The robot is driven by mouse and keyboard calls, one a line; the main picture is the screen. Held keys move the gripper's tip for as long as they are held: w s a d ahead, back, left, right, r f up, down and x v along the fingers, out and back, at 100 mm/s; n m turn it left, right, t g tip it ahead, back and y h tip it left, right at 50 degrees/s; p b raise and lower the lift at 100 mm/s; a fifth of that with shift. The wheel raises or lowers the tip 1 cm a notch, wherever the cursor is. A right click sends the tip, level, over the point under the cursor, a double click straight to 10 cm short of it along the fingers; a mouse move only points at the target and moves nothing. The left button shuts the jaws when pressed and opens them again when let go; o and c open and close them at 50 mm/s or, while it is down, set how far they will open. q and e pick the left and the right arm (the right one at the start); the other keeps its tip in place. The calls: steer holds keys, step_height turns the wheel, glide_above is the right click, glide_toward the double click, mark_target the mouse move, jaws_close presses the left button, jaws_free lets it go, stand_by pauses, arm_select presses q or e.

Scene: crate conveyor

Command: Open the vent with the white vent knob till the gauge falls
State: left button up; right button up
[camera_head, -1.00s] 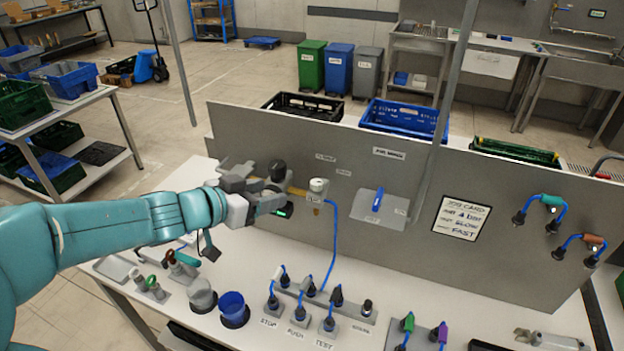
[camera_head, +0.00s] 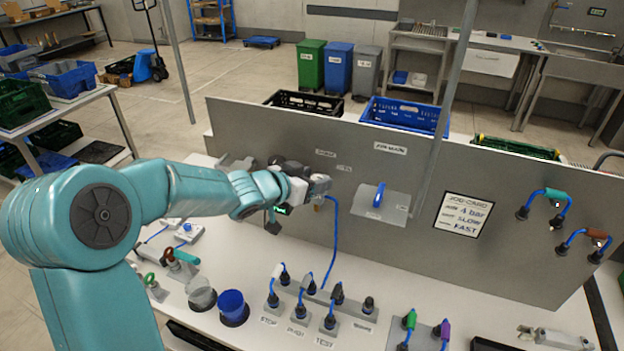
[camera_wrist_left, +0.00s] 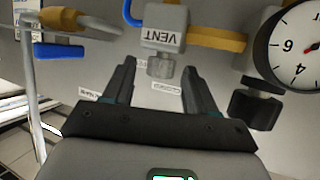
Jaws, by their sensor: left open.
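The vent block (camera_wrist_left: 166,30), labelled VENT, is upside down in the left wrist view. The pale vent knob (camera_wrist_left: 161,66) sticks out from it towards my left gripper (camera_wrist_left: 158,85). The jaws are open, one finger to each side just short of the knob, with no contact that I can make out. In the head view my left gripper (camera_head: 318,186) is at the grey panel and hides the vent and knob. The round white gauge (camera_wrist_left: 297,45) is at the right of the wrist view, cut off by the edge; its needle is only partly seen. My right gripper is not in view.
A black knob (camera_wrist_left: 256,105) sits beside the gauge, close to my right-hand finger. A blue hose (camera_head: 334,240) runs down the panel to the table. A blue-handled plate (camera_head: 383,203) is to the right. Cups and several plugs stand on the table below.

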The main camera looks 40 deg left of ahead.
arm_select(q)
steer(key=shift+d, duration=0.1)
steer(key=shift+c, duration=0.3)
steer(key=c, duration=1)
steer(key=shift+r+m+h+p, duration=0.15)
steer(key=shift+m+h+p, duration=0.15)
steer(key=shift+m+h, duration=0.1)
steer(key=shift+a+m+h, duration=0.2)
steer(key=shift+m+h, duration=0.1)
steer(key=o, duration=1.1)
steer(key=shift+c, duration=0.2)
